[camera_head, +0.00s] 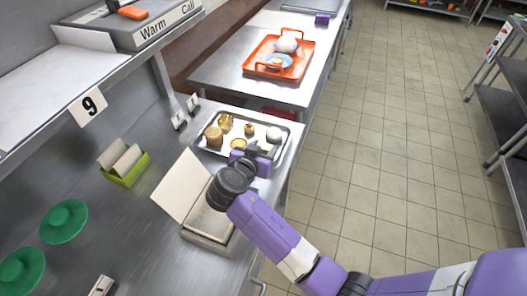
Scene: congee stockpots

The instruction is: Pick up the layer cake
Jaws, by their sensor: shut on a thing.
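My gripper (252,154) is low over the near edge of a metal tray (286,150) on the steel counter. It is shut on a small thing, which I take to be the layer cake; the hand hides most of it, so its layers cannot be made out. Other small items stand on the tray behind the gripper: a brown cylinder (213,135), a gold item (226,122), a small golden piece (249,129) and a white round item (273,134). A yellow round item (238,144) shows right beside the gripper.
An open box with a raised pale lid (183,184) stands left of my arm. A green holder (125,170) and green lids (64,221) lie further left. An orange tray (262,70) is on the farther table. The tiled floor at right is clear.

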